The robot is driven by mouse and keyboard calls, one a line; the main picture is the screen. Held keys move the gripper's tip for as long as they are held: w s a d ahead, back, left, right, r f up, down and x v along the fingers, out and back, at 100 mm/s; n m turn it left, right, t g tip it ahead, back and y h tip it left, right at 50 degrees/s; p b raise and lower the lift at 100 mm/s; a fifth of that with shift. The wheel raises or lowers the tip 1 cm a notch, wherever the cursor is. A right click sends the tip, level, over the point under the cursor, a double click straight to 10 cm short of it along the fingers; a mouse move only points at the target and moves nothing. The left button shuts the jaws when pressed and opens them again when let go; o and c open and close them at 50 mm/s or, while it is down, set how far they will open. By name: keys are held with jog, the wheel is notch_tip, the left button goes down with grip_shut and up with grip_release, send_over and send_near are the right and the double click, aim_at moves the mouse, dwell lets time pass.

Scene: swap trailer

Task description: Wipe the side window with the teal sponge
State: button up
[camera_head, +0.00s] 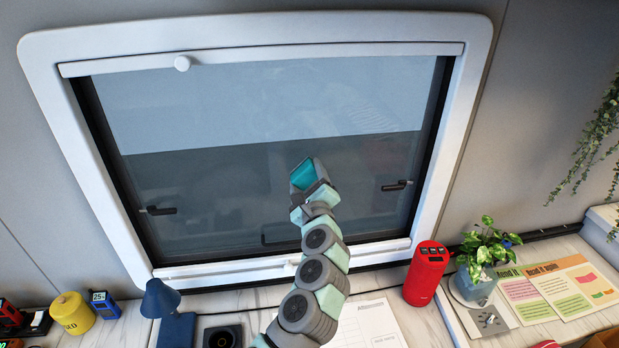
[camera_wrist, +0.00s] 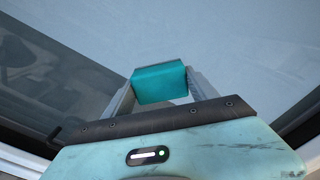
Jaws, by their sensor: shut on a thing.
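The side window (camera_head: 250,110) has a thick white frame and a dark inner border, and its glass is pale above and dark below. The glass also fills most of the wrist view (camera_wrist: 240,50). My gripper (camera_head: 304,175) is in front of the lower middle of the glass. It is shut on the teal sponge (camera_wrist: 160,82), a small block between the two grey fingers. The sponge also shows at the gripper's end in the head view (camera_head: 303,174). I cannot tell whether the sponge touches the glass.
Below the window, a counter holds a blue lamp (camera_head: 160,298), a red cylindrical speaker (camera_head: 426,273), a potted plant (camera_head: 484,252) and coloured leaflets (camera_head: 550,290). A yellow canister (camera_head: 72,313) stands at left. Two black latches (camera_head: 397,185) (camera_head: 158,210) sit on the glass.

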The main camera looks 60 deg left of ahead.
jog(key=shift+d, duration=0.1)
jog(key=shift+v, duration=2.9)
jog(key=shift+d, duration=0.1)
jog(key=shift+v, duration=1.45)
